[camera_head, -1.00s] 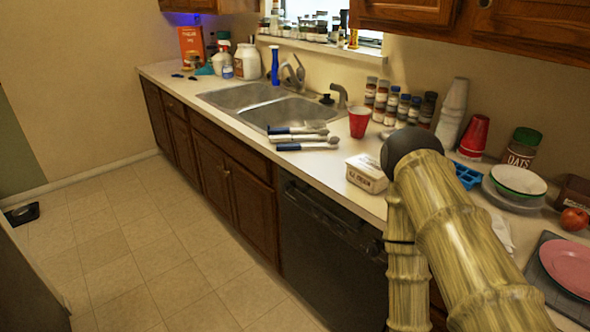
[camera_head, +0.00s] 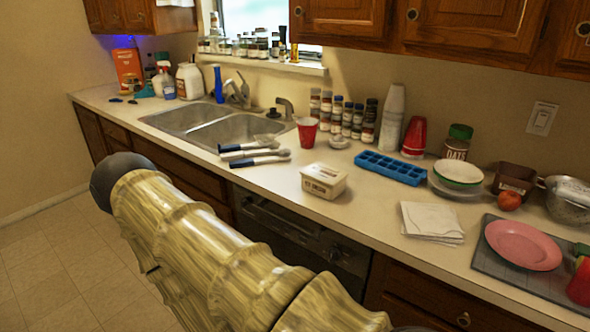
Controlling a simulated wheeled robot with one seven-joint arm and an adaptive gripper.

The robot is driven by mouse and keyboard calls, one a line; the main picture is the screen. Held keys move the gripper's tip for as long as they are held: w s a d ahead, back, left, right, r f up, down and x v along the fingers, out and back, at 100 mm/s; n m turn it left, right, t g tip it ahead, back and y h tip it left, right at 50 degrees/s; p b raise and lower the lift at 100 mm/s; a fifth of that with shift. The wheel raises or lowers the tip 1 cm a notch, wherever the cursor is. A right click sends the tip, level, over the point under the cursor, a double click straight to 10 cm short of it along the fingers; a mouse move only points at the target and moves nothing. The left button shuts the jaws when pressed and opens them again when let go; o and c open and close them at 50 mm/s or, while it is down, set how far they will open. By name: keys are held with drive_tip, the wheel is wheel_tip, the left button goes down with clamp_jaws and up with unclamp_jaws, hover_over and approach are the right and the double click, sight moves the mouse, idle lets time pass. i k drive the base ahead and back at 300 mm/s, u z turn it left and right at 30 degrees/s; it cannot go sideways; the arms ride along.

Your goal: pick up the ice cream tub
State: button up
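The ice cream tub (camera_head: 324,181) is a small white rectangular box with dark lettering on its front. It sits upright on the counter near the front edge, right of the brushes and in front of the red cup. My arm, with a bamboo-like texture, crosses the lower left, below and left of the tub and apart from it. No gripper fingers show, so I cannot see whether the gripper is open or shut. Nothing covers the tub.
Napkins (camera_head: 432,222) and a pink plate (camera_head: 523,245) are farther right. The sink (camera_head: 235,131) is at left. Counter between tub and napkins is clear.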

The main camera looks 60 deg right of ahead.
sight(323, 181)
drive_tip(key=i, duration=0.8)
drive_tip(key=z, duration=1.55)
